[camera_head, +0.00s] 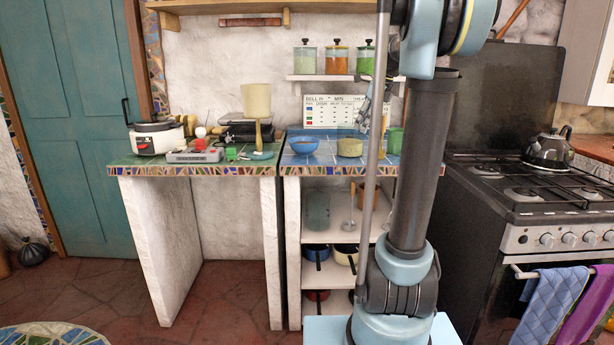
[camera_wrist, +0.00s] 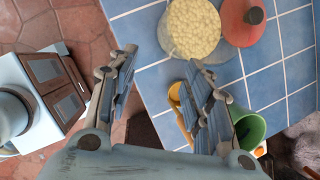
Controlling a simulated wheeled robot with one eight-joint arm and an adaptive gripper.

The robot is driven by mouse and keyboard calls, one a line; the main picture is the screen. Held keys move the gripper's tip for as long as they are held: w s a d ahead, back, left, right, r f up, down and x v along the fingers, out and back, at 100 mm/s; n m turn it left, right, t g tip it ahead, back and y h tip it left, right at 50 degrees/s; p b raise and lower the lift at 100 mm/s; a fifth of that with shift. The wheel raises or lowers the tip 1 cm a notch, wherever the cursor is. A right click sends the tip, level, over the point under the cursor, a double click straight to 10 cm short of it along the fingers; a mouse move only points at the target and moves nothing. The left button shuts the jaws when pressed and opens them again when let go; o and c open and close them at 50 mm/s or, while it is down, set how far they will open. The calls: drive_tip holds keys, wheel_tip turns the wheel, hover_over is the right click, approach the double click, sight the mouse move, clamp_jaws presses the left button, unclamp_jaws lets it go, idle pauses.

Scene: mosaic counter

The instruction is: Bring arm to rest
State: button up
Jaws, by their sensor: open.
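My arm rises at the right of the head view and folds over at the top. My gripper (camera_wrist: 160,75) is open in the wrist view, with its two fingers wide apart and nothing between them. In the head view it is partly hidden behind a grey pole. It hangs over the front part of the blue-tiled counter (camera_wrist: 148,48). A pot of pale yellow round pieces (camera_wrist: 193,28) and a red lid (camera_wrist: 243,20) lie beyond the fingertips. A green cup (camera_wrist: 248,125) and a yellow item (camera_wrist: 175,95) are beside or behind the right finger, partly hidden.
A green-tiled counter (camera_head: 130,168) at left holds a white cooker (camera_head: 155,138) and a beige lampshade-like item (camera_head: 256,100). A black stove (camera_head: 510,195) with a kettle (camera_head: 548,150) stands close right. Shelves (camera_head: 310,78) hang above.

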drive_tip(key=s+a+f+n+h, duration=0.1)
drive_tip(key=s+f+n, duration=1.1)
drive_tip(key=s, duration=0.6)
drive_tip(key=s+a+f+n+h, duration=0.1)
drive_tip(key=s+f+n+h, duration=0.1)
drive_tip(key=s+f+n, duration=1.1)
drive_tip(key=s+f, duration=0.3)
drive_tip(key=s, duration=0.2)
drive_tip(key=shift+s+f+g, duration=0.35)
drive_tip(key=shift+f+g, duration=0.05)
drive_tip(key=shift+a, duration=0.1)
drive_tip(key=shift+w+f, duration=0.2)
drive_tip(key=shift+w, duration=0.25)
